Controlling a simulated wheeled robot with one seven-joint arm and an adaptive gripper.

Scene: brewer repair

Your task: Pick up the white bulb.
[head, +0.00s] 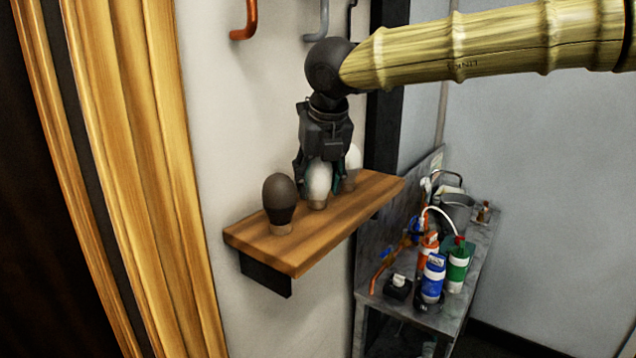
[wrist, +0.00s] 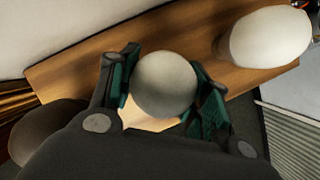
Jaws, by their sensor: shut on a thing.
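Three bulbs stand in a row on a wooden shelf (head: 300,252). The left one is a dark bulb (head: 280,192), which also shows at the lower left in the wrist view (wrist: 40,130). The middle one is a pale grey-white bulb (head: 318,184). The right one is a whiter, cream bulb (head: 353,163), at the upper right in the wrist view (wrist: 268,37). My gripper (wrist: 165,92) points down and is shut on the middle bulb, with a green-padded finger on each side of it. The middle bulb is upright, its base seemingly at the shelf surface.
Coloured pipe hooks (head: 246,22) are on the wall above the shelf. A metal bench (head: 405,318) at the right holds several bottles and a grey pot (head: 457,210). A wooden frame (head: 140,150) stands at the left. The shelf's front left part is clear.

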